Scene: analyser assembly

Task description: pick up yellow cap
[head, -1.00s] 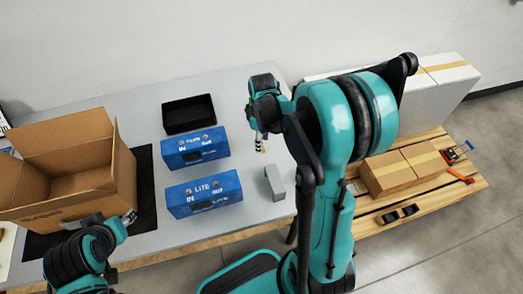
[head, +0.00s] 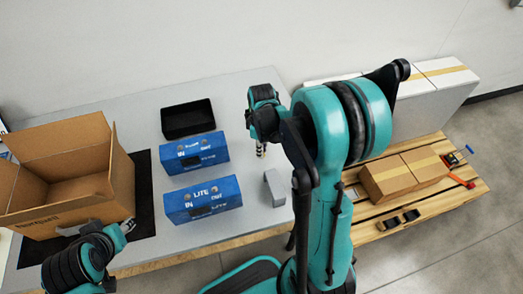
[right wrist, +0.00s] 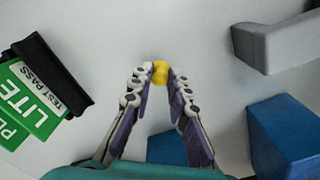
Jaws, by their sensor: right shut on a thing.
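The yellow cap (right wrist: 160,72) is small and round and sits between the fingertips of my right gripper (right wrist: 158,78) in the right wrist view. The right gripper is shut on it, low over the grey table. In the head view the right gripper (head: 261,150) points down at the table, right of the blue boxes, and the cap is too small to make out there. My left gripper (head: 127,226) is at the lower left, in front of the cardboard box; its jaws are too small to read.
Two blue analyser boxes (head: 203,201) (head: 194,153) stand on the table (head: 110,112). A black tray (head: 188,120) lies behind them, and a grey block (head: 275,186) is close on the right. An open cardboard box (head: 60,215) is at the left. Green cards (right wrist: 35,95) show in the right wrist view.

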